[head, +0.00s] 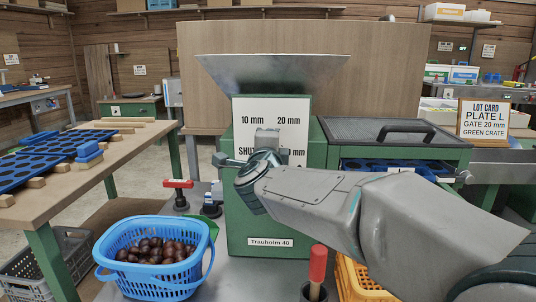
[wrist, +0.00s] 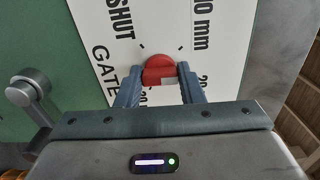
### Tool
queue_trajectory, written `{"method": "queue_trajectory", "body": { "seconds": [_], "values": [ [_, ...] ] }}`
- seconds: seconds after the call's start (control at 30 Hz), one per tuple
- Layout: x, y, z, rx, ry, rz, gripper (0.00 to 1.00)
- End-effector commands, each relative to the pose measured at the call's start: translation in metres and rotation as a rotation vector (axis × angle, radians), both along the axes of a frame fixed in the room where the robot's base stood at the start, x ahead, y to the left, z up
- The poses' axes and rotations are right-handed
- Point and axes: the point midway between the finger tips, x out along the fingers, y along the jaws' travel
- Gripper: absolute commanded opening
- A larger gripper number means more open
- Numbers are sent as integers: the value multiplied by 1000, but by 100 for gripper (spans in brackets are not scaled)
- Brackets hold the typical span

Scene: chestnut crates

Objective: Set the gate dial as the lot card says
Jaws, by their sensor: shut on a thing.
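The gate dial is a red round knob (wrist: 158,64) on a white dial plate (wrist: 205,25), seen in the wrist view. My gripper (wrist: 160,82) has its two fingers on either side of the knob and is shut on it. The plate reads SHUT, GATE and mm marks; some are cut off or covered. In the head view the plate (head: 243,107) shows 10 mm and 20 mm along the top, and my gripper and arm hide the knob. I cannot tell which mark the knob points to.
The plate is on a green machine (head: 235,215) with a metal hopper (head: 270,70). A blue basket of chestnuts (head: 152,277) stands at lower left, and a yellow crate (head: 362,288) at lower right.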

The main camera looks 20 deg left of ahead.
Motion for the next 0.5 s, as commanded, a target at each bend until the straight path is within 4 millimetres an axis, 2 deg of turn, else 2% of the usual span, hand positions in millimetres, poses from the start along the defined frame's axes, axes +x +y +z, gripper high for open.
{"method": "queue_trajectory", "body": {
  "seconds": [0.03,0.5],
  "values": [
    [0,0,-5,44,11,1,12],
    [-1,1,-3,440,108,2,12]
  ]
}}
